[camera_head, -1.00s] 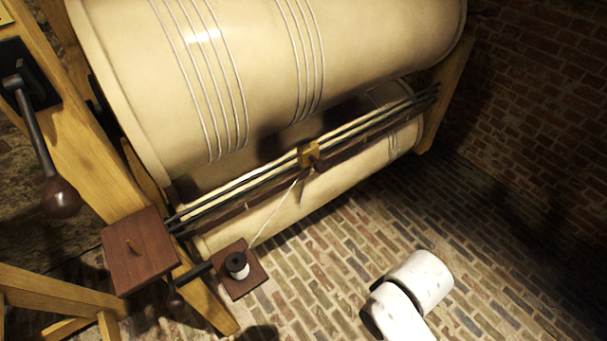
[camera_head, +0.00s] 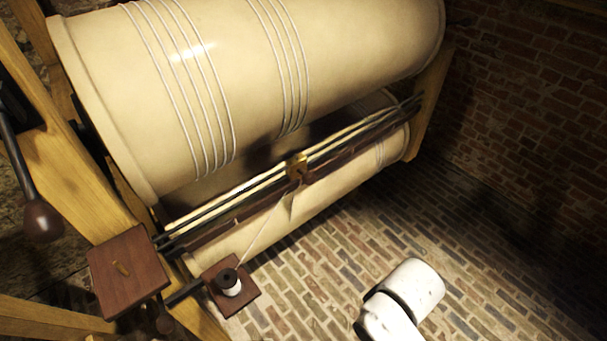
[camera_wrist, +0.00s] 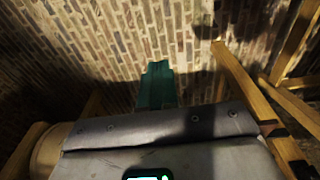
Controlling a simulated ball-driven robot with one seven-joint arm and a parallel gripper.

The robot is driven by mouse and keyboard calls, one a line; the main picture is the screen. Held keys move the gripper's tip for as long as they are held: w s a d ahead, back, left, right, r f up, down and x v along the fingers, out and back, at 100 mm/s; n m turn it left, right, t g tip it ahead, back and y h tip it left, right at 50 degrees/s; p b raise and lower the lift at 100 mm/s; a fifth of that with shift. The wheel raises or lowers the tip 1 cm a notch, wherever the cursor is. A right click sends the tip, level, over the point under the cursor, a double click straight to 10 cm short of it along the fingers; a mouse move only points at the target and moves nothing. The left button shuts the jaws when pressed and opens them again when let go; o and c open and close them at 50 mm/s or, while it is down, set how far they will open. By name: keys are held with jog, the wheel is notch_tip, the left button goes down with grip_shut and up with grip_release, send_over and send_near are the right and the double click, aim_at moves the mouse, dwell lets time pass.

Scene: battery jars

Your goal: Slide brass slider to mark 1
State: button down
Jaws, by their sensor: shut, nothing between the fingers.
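The brass slider (camera_head: 296,166) sits about midway along the dark rails (camera_head: 222,206) in front of the large cream drum. A pale cord runs from it down to a spool (camera_head: 230,282) on a small wooden plate. I cannot make out any numbered mark along the rails. My gripper (camera_wrist: 157,84) shows green fingers, shut and empty, over brick floor in the wrist view. The slider does not show in the wrist view. In the head view only a white part of my arm shows at lower right, well apart from the slider; the fingers are not visible there.
The large drum (camera_head: 255,75) with wire windings fills the upper middle. A crank knob (camera_head: 42,220) and a square wooden block (camera_head: 128,272) are at left. A wooden post (camera_head: 430,100) stands at the right end. Brick floor (camera_head: 340,245) is open in front; a brick wall (camera_head: 540,110) is at right.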

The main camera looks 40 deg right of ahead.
aim_at(311, 181)
jog(key=c, duration=1.9)
grip_release()
